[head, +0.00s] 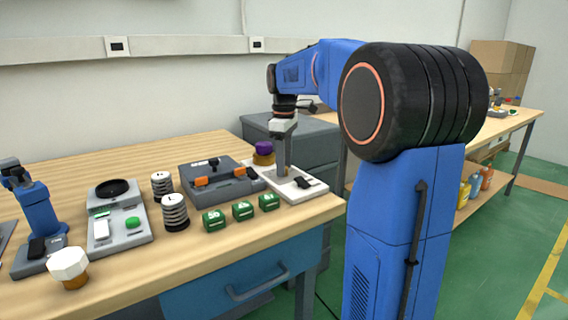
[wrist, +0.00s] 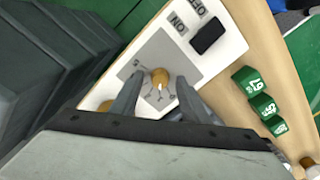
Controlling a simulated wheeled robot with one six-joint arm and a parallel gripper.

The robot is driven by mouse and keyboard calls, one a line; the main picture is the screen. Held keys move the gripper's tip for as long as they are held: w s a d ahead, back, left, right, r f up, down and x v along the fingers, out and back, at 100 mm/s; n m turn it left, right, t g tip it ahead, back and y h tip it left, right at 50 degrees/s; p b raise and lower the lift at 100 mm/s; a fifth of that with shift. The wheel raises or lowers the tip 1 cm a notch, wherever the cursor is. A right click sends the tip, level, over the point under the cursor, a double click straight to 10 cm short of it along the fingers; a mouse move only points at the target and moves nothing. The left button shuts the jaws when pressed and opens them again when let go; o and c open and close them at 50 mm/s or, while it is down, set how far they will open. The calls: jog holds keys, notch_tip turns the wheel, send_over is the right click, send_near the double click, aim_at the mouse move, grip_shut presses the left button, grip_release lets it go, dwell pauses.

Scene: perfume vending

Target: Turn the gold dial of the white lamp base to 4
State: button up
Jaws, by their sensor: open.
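The white lamp base (head: 309,191) lies at the right end of the wooden bench; it also shows in the wrist view (wrist: 225,28). Its gold dial (wrist: 160,76) sits on a grey panel with small markings around it, too small to read. A pale mark shows on the dial. A black switch (wrist: 207,36) with ON and OFF labels is on the same base. My gripper (wrist: 158,98) is open and points down over the base, with one finger to each side of the dial in the wrist view. Contact with the dial cannot be told. In the head view, my gripper (head: 283,168) hides the dial.
A purple-topped gold knob (head: 263,153) stands close behind my gripper. Green numbered blocks (head: 243,210) line the bench front. A grey box with orange latches (head: 222,182) is left of the base. Grey drawers (head: 290,138) stand behind. Weights and a scale are further left.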

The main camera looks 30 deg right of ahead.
jog(key=c, duration=1.1)
jog(key=shift+o, duration=0.2)
jog(key=shift+m, duration=0.3)
jog(key=m, duration=1.2)
jog(key=shift+m, duration=2.5)
